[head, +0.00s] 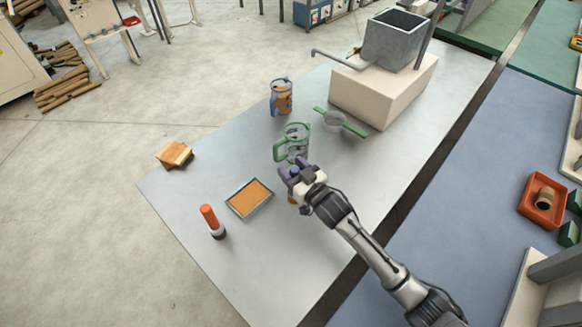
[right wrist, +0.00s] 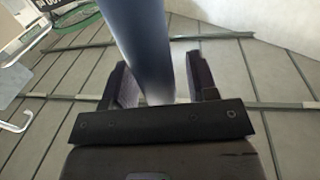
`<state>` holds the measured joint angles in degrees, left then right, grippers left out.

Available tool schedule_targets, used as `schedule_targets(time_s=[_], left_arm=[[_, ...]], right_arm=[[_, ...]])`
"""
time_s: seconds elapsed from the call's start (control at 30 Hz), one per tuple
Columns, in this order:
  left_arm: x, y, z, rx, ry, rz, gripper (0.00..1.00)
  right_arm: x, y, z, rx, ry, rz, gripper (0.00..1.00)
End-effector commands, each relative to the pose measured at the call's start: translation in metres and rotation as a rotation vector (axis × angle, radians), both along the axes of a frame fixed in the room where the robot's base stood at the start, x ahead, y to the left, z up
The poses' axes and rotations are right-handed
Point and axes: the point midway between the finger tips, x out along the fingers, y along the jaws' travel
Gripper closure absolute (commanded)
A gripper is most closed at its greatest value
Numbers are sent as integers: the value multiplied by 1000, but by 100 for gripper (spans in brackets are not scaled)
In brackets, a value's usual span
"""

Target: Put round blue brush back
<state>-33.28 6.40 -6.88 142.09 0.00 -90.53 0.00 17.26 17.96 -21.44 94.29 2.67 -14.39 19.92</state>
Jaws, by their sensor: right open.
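The round blue brush shows in the right wrist view as a thick blue handle (right wrist: 143,45) between the two dark fingers. In the head view only a small blue end (head: 295,170) shows at my right gripper (head: 295,174); a yellowish bit shows just below the gripper, and the rest is hidden. My right gripper is open, with its fingers on either side of the handle, above the grey table. In the right wrist view a gap shows between the handle and the right finger. My left gripper is not in view.
A green jug-like holder (head: 293,143) stands just behind the gripper, and a blue-handled orange jug (head: 281,97) farther back. A green-handled strainer (head: 337,121), an orange-filled tray (head: 249,198), an orange-topped tube (head: 212,221) and a beige block with a metal tank (head: 392,42) also stand on the table (head: 250,270).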

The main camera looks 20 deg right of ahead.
Motion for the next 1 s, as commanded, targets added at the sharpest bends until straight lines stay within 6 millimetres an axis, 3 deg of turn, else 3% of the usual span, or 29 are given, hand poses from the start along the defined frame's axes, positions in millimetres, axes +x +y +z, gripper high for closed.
schedule_targets(time_s=[0.5,0.7,1.0], left_arm=[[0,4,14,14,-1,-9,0],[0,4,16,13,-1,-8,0],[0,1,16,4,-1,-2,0]], right_arm=[[-87,-27,0,-2,2,0,47],[-103,-32,0,0,1,0,47],[-109,-34,0,0,0,0,47]])
